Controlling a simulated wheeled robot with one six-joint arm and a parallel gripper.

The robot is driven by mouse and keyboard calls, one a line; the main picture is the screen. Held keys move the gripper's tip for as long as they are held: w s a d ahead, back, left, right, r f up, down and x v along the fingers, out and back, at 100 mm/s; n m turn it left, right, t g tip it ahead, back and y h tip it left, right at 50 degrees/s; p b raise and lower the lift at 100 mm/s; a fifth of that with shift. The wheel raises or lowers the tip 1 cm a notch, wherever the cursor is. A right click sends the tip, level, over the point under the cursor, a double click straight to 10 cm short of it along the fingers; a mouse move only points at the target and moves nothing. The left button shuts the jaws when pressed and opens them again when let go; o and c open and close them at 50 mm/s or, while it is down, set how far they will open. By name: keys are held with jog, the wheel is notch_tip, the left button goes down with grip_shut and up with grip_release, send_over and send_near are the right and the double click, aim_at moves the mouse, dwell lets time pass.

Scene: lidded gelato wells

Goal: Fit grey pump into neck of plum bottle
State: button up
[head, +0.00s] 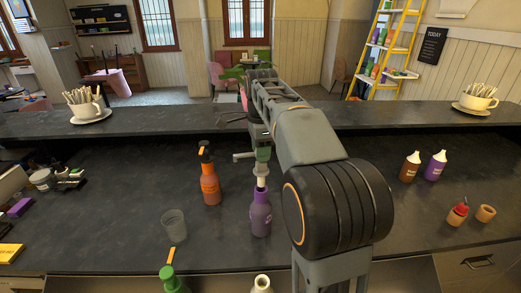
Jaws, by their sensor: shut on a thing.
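The plum bottle (260,218) stands upright on the dark counter near the middle of the head view. The grey pump (240,156) is above it, its spout pointing left. The pump's pale lower part (261,181) lines up with the bottle's neck and meets it in the picture; I cannot tell how deep it sits. My gripper (262,153) is shut on the pump's head, directly above the bottle. My arm hides part of the counter to the right.
An orange pump bottle (210,185) and a clear cup (173,225) stand left of the plum bottle. A green pump top (172,281) and a cream bottle (261,284) are at the front edge. Brown (410,168) and purple (435,166) bottles stand right.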

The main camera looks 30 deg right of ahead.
aim_at(261, 170)
jog(key=shift+f+b, duration=1.95)
jog(key=shift+f, duration=1.1)
dwell(0.4)
jog(key=o, duration=1.1)
jog(key=shift+r, duration=0.1)
notch_tip(261, 170, up, 5)
jog(key=p, duration=0.5)
